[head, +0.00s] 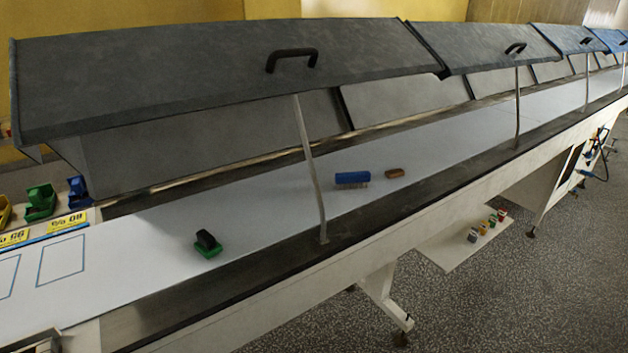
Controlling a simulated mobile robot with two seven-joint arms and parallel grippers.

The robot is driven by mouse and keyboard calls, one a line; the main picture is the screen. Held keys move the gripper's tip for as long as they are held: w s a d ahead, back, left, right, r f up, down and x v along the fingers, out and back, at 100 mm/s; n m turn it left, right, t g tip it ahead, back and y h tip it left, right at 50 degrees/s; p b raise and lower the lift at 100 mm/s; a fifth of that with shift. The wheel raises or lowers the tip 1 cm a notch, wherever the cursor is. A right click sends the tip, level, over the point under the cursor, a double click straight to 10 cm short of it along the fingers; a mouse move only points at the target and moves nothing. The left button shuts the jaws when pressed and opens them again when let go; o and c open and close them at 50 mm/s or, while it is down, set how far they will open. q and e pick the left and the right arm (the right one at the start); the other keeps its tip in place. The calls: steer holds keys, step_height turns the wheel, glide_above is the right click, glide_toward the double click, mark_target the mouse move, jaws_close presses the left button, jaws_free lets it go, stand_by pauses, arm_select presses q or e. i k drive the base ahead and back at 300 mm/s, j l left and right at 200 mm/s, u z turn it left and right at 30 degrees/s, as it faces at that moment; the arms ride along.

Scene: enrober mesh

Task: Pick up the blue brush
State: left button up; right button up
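The blue brush (352,178) lies on the white belt (270,204) under the raised grey cover, with its pale bristles facing down. It is just behind and to the right of a thin metal strut. Neither of my grippers shows in the head view.
A small brown block (395,173) lies just right of the brush. A green block with a black top (208,243) sits nearer on the belt. The raised cover (230,80) hangs above, and a metal strut (309,168) stands at the front edge. The belt between is clear.

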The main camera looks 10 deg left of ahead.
mark_target(347, 179)
steer(key=u, duration=0.35)
steer(key=i+l+u, duration=0.15)
steer(key=l+u, duration=0.2)
steer(key=i+l+u, duration=0.1)
steer(key=l+u, duration=0.7)
steer(key=l, duration=3.5)
steer(key=i+u, duration=0.05)
steer(key=i, duration=0.05)
